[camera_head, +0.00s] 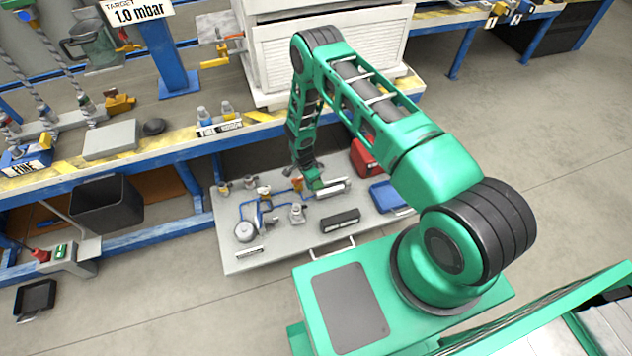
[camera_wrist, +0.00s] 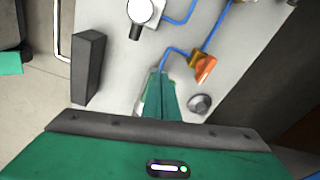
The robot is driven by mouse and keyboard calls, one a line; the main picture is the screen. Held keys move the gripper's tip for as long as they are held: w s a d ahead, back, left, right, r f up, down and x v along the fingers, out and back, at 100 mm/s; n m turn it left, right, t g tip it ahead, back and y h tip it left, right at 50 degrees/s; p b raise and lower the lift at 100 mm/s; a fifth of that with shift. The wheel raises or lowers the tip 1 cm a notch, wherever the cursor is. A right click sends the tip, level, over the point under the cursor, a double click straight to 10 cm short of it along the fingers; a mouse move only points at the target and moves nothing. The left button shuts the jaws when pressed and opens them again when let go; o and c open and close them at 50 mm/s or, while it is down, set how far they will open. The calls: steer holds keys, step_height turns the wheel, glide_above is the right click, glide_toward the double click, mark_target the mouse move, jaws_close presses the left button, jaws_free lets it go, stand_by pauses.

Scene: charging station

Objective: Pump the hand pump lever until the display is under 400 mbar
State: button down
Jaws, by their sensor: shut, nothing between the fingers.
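My gripper (camera_head: 314,184) reaches down over a light grey board carrying several fittings joined by blue tubes. In the wrist view its green fingers (camera_wrist: 160,97) are together and empty, low over the board. A pale cylinder (camera_head: 334,187) lies beside the gripper in the head view; it may be the hand pump. Its lever cannot be made out clearly. A black box (camera_head: 340,220) sits nearer the board's front edge and also shows in the wrist view (camera_wrist: 88,68); no reading is visible on it. An orange-handled fitting (camera_wrist: 203,67) stands right of the fingers.
The board (camera_head: 240,262) is on a pulled-out surface below the blue bench. A round white-faced part (camera_wrist: 140,11) and a grey knob (camera_wrist: 200,103) stand on it. A red box (camera_head: 367,158) and blue tray (camera_head: 388,196) lie right. A sign (camera_head: 138,11) reads TARGET 1.0 mbar.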

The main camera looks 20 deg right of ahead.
steer(key=shift+a+r, duration=0.1)
step_height(320, 180, up, 10)
steer(key=shift+a+r, duration=0.2)
steer(key=shift+a, duration=0.2)
steer(key=shift+s, duration=0.1)
stand_by(0.9)
